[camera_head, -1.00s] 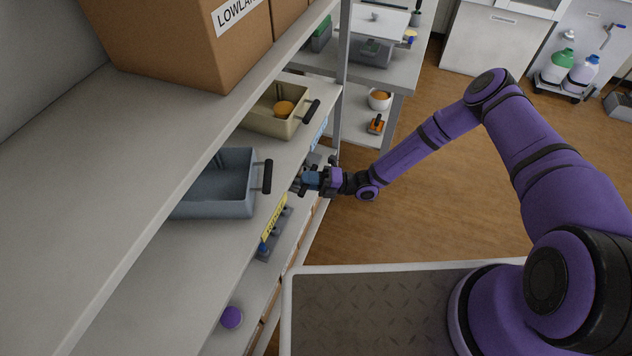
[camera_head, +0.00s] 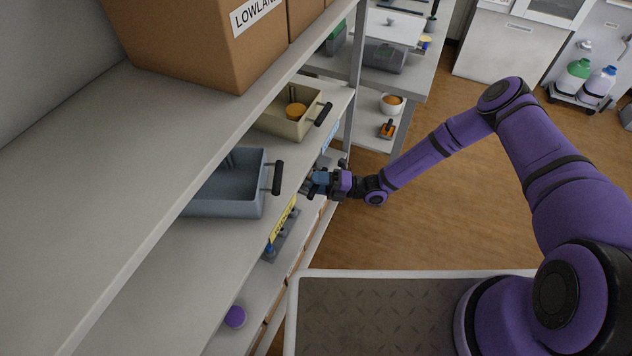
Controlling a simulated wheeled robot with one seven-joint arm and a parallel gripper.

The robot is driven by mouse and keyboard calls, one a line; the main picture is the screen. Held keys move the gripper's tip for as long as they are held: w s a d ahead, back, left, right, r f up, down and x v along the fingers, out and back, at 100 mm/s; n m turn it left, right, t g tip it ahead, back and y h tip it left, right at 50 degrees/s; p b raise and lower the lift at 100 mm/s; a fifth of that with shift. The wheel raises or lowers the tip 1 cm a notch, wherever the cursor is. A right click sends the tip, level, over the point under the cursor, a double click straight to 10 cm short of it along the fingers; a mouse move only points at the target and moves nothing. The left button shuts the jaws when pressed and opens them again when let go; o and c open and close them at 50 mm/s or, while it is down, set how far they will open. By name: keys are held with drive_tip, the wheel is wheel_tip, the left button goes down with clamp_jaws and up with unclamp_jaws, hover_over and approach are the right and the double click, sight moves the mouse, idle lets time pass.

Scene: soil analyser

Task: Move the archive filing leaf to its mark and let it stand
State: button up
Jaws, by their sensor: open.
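A yellow lettered plate (camera_head: 283,220) stands at the shelf's front edge on a dark grey base with a small blue part; its lettering is too small to read surely. A light blue plate (camera_head: 330,137) shows farther back along the same edge, partly hidden by the shelf parts. I cannot tell for sure which one is the archive filing leaf, and no mark can be made out. My gripper (camera_head: 308,186) is open at the shelf edge, between the two plates, just right of the grey bin's handle. Its fingertips are small and partly hard to see.
A grey-blue bin (camera_head: 264,195) and a beige bin (camera_head: 272,123) with an orange bowl stand on the shelf, their dark handles jutting out. A cardboard box (camera_head: 190,50) sits on the upper shelf. A metal post (camera_head: 357,60) rises beyond my gripper. Open floor lies right.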

drive_tip(key=d+f, duration=0.1)
drive_tip(key=d, duration=0.9)
drive_tip(key=shift+d+f, duration=0.15)
drive_tip(key=shift+f, duration=0.25)
drive_tip(key=shift+w, duration=0.1)
drive_tip(key=d+r+n+g+h, duration=0.2)
drive_tip(key=d+r+n+h, duration=0.2)
drive_tip(key=r+n, duration=0.55)
drive_tip(key=d+r+n+g+h, duration=0.1)
drive_tip(key=d+r+n+h, duration=0.3)
drive_tip(key=r, duration=1)
drive_tip(key=d+r+n+g+h, duration=0.25)
drive_tip(key=r+n+h, duration=0.25)
drive_tip(key=r+n, duration=0.5)
drive_tip(key=s+d+r+n+t+h, duration=0.2)
drive_tip(key=s+r, duration=0.3)
drive_tip(key=r, duration=0.3)
drive_tip(key=s+d+r+n+t+h, duration=0.25)
drive_tip(key=s+r, duration=0.25)
drive_tip(key=r, duration=0.3)
drive_tip(key=s+d+r+n+t+h, duration=0.1)
drive_tip(key=s+d+r+n+t, duration=0.2)
drive_tip(key=s, duration=0.4)
drive_tip(key=s+d+r+n+t+h, duration=0.1)
drive_tip(key=s+d+r+n+t, duration=0.2)
drive_tip(key=s+r, duration=0.3)
drive_tip(key=shift+s+n, duration=0.5)
drive_tip(key=shift+s, duration=0.3)
drive_tip(key=shift+r+h, duration=0.1)
drive_tip(key=shift+h, duration=0.15)
